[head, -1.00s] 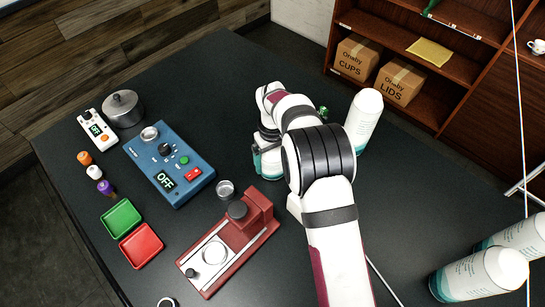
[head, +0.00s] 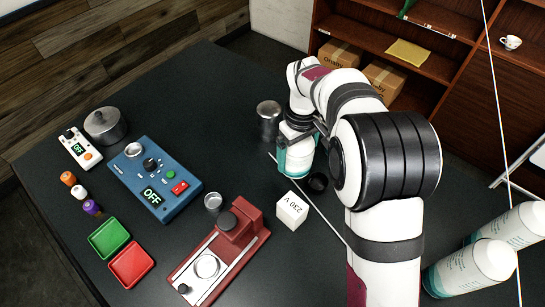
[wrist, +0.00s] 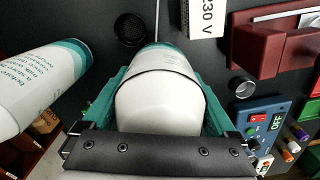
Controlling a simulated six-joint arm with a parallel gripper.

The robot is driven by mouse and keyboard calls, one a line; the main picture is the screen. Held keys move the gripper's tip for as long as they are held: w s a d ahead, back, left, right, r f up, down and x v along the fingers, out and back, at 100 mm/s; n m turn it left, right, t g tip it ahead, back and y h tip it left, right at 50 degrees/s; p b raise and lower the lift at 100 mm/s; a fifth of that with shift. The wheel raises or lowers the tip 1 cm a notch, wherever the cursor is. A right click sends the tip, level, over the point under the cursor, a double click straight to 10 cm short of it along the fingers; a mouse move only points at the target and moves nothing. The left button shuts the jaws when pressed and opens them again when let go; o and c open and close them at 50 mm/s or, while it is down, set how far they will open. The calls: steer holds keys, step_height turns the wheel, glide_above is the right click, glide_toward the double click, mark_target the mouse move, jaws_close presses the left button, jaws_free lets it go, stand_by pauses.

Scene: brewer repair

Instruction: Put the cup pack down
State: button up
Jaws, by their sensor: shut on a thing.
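My gripper (wrist: 158,98) is shut on a cup pack, a white cylinder with a teal lower band (head: 296,157). The pack hangs or stands upright over the dark table (head: 235,150); I cannot tell whether its base touches. In the wrist view the held pack (wrist: 158,110) fills the middle, between the teal fingers.
A white 230 V box (head: 291,210) and a black round part (head: 318,183) are close to the held pack. A metal canister (head: 268,122) stands behind left. The red press (head: 225,250), blue control box (head: 155,180) and green tray (head: 109,238) occupy the left.

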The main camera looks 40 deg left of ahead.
steer(key=shift+w+d+r, duration=0.25)
steer(key=shift+d+r, duration=0.1)
steer(key=shift+d, duration=0.2)
steer(key=shift+w+d+r, duration=0.2)
steer(key=shift+d+r, duration=0.1)
steer(key=shift+d, duration=0.2)
steer(key=w+d+n, duration=0.1)
steer(key=d+n, duration=0.3)
steer(key=d, duration=1.9)
step_height(320, 180, down, 11)
steer(key=shift+w+a+r, duration=0.1)
steer(key=shift+w+a, duration=0.05)
